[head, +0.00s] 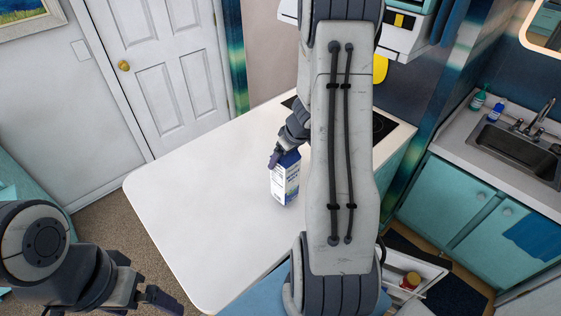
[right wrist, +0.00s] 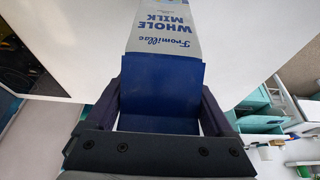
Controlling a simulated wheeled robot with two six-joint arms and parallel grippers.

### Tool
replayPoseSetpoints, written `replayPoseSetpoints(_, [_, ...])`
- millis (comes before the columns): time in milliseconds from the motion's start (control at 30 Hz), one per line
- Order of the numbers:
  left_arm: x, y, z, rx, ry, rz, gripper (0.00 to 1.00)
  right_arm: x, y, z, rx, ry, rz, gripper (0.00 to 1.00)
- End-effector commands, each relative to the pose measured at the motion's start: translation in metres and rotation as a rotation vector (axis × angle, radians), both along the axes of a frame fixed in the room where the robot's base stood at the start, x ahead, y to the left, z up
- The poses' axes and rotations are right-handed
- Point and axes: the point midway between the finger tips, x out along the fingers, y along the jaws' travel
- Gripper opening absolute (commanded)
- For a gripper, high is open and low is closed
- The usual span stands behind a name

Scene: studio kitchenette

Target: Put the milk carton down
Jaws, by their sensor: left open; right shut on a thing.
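The milk carton (head: 286,184) is white and blue and stands upright at the middle of the white counter (head: 200,200). I cannot tell whether its base touches the top or hangs just above it. My right gripper (head: 279,157) is shut on the carton's upper end. In the right wrist view the carton (right wrist: 168,85), upside down in the picture, sits between both fingers, its blue top nearest the palm and "WHOLE MILK" readable. My left gripper (head: 155,302) is open and empty at the lower left, away from the counter.
My right arm hides part of the counter. A dark cooktop (head: 384,126) lies at the counter's far right. An open drawer (head: 425,277) with items is at the lower right. A sink (head: 515,148) is further right. The counter left of the carton is clear.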

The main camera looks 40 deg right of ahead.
Motion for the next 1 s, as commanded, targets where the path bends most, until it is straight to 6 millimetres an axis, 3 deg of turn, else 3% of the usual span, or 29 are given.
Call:
replayPoseSetpoints(600, [0.0,0.0,-0.023,0.0,0.0,-0.001,1.0,-0.086,-0.046,0.056,-0.006,-0.003,-0.006,0.0])
replayPoseSetpoints(1000, [0.0,0.0,-0.028,0.0,0.0,0.0,1.0,-0.102,-0.053,0.069,-0.004,-0.001,-0.001,0.0])
